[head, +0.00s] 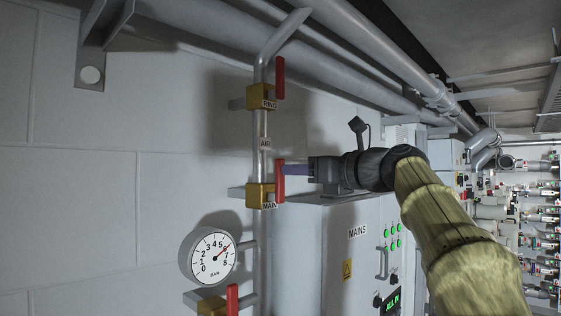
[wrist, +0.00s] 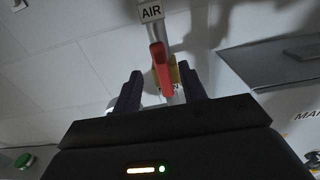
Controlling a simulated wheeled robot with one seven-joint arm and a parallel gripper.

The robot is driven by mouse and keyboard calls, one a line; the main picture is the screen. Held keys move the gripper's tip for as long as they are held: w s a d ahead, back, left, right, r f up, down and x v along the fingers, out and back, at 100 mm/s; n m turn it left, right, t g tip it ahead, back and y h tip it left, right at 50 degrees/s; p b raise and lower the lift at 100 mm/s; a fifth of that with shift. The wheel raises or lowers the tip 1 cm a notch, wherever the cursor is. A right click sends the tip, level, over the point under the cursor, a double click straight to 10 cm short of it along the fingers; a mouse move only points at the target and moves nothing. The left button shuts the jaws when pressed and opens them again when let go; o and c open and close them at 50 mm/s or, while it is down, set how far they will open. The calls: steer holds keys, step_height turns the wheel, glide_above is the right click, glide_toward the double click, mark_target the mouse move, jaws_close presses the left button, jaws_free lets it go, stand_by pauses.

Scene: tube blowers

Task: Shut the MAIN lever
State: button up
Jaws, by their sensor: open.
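The MAIN lever (head: 280,181) is a red handle standing upright, along the pipe, on a yellow valve body (head: 260,196) labelled MAIN. My gripper (head: 296,169) is at the lever's right side in the head view, with its fingers pointing at it; I cannot tell there whether they touch. In the wrist view the red lever (wrist: 161,68) shows between the two open fingers of my gripper (wrist: 160,90). The lower part of the valve and its label are partly hidden behind my gripper body in the wrist view.
A RING valve with a red lever (head: 280,78) sits above on the same vertical pipe (head: 260,128). A pressure gauge (head: 210,257) and another red lever (head: 232,299) are below left. The MAINS cabinet (head: 350,255) stands close below my gripper.

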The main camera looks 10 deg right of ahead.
steer(key=p, duration=0.3)
glide_above(280, 203)
steer(key=shift+w+d, duration=0.1)
steer(key=shift+w, duration=0.45)
steer(key=shift+c, duration=0.4)
jaws_close()
